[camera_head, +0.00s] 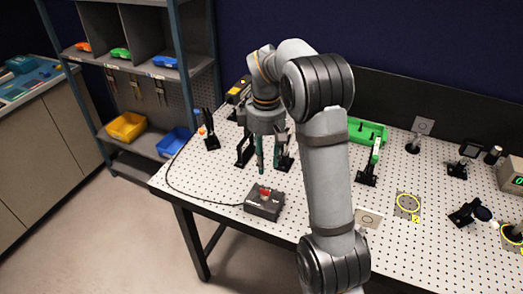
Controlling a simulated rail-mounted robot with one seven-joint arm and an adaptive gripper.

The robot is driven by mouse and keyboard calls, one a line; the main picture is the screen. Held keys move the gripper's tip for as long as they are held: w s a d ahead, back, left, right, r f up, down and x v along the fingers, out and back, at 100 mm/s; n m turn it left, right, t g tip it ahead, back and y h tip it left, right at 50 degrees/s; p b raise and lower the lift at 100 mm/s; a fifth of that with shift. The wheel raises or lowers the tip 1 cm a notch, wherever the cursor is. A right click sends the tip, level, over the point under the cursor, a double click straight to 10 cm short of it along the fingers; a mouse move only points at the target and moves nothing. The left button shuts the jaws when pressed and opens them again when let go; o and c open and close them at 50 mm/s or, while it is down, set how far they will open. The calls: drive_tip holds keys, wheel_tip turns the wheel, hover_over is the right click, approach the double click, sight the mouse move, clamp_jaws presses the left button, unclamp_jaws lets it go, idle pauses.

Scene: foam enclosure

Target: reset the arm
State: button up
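My arm reaches up over the white perforated table (305,180) and bends down at its far end. My gripper (267,167) points down above the table's left part. Two dark greenish fingers show with a small gap between them, and nothing is seen held. They hang behind and above a dark box with a red button (265,201). Black mounts stand close behind the fingers, and I cannot tell whether they touch.
Black mounts (208,135) stand at the table's left. A green tray (367,132) lies at the back. A shelf rack (182,65) with coloured bins stands left. A cable runs from the button box.

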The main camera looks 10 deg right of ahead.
wheel_tip(320, 180, down, 11)
drive_tip(key=shift+s+f, duration=0.1)
drive_tip(key=shift+f, duration=0.1)
drive_tip(key=shift+f+p, duration=0.25)
drive_tip(key=shift+p, duration=0.15)
drive_tip(key=shift+w+r+n, duration=0.25)
drive_tip(key=shift+r+n, duration=0.05)
drive_tip(key=shift+s+r, duration=0.2)
drive_tip(key=shift+r, duration=0.7)
drive_tip(key=shift+f, duration=0.1)
